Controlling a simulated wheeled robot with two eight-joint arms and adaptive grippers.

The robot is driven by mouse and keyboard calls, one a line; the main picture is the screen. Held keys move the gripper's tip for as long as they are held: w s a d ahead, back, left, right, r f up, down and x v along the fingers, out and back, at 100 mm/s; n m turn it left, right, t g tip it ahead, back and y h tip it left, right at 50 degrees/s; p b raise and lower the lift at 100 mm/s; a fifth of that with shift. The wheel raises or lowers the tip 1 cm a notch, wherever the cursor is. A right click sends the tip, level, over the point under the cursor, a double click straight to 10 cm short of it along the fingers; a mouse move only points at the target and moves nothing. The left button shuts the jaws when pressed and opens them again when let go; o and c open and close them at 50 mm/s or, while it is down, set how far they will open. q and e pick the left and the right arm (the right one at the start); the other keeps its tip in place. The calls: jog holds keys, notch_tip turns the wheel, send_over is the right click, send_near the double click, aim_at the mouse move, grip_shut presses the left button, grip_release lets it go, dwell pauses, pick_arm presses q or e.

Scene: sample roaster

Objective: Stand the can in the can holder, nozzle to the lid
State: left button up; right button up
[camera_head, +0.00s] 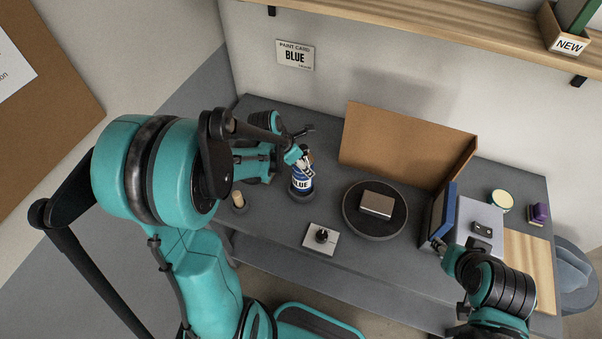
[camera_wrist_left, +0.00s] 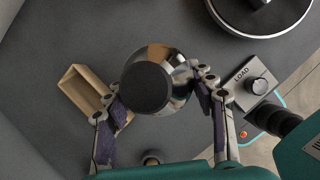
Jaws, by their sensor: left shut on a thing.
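In the left wrist view the can (camera_wrist_left: 150,86) shows end-on as a black disc with a shiny metal rim, between the two fingers of my left gripper (camera_wrist_left: 162,96). The nozzle is not clearly seen. A dark round base shows under the can; I cannot tell whether it is the holder or whether the can touches it. My right gripper (camera_head: 452,260) is at the right front, its fingers unclear.
A round turntable (camera_head: 349,222) carries a metallic block (camera_head: 377,204). A knob unit (camera_head: 321,238), marked "LOAD" in the wrist view, is in front. A small wooden box (camera_wrist_left: 82,88) lies beside the can in the wrist view. A brown panel (camera_head: 395,146) stands behind. A blue box (camera_head: 441,212) is right.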

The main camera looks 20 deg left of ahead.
pick_arm(q)
notch_tip(320, 180, down, 4)
jog(key=shift+a+r+b, duration=0.15)
jog(key=shift+r+b, duration=0.05)
jog(key=shift+b, duration=0.4)
jog(key=shift+f, duration=0.35)
jog(key=shift+f, duration=0.15)
jog(key=o, duration=1.5)
